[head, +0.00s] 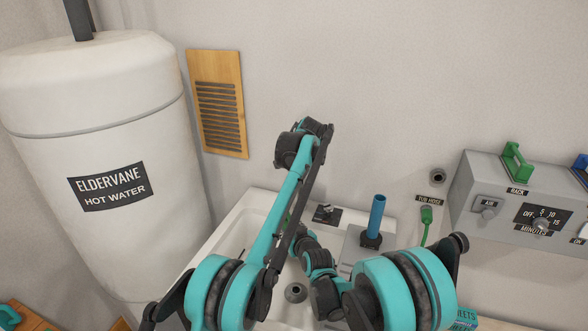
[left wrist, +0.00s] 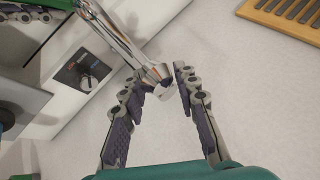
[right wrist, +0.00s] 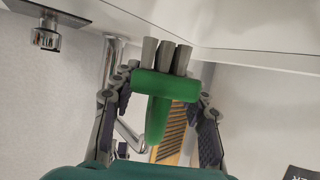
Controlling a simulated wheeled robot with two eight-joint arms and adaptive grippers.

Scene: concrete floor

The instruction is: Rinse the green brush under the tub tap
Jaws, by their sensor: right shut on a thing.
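The green brush (right wrist: 165,87) shows in the right wrist view with its grey bristle tufts pointing to the top of the picture. My right gripper (right wrist: 160,100) is shut on it, with a finger on each side. In the left wrist view, the end of the chrome tub tap (left wrist: 150,68) lies between the fingertips of my left gripper (left wrist: 160,82). Those fingers stand apart; I cannot tell if they touch the metal. Chrome pipework (right wrist: 110,62) shows beside the brush. No running water is visible.
The hot water tank (head: 100,240) stands close at left.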

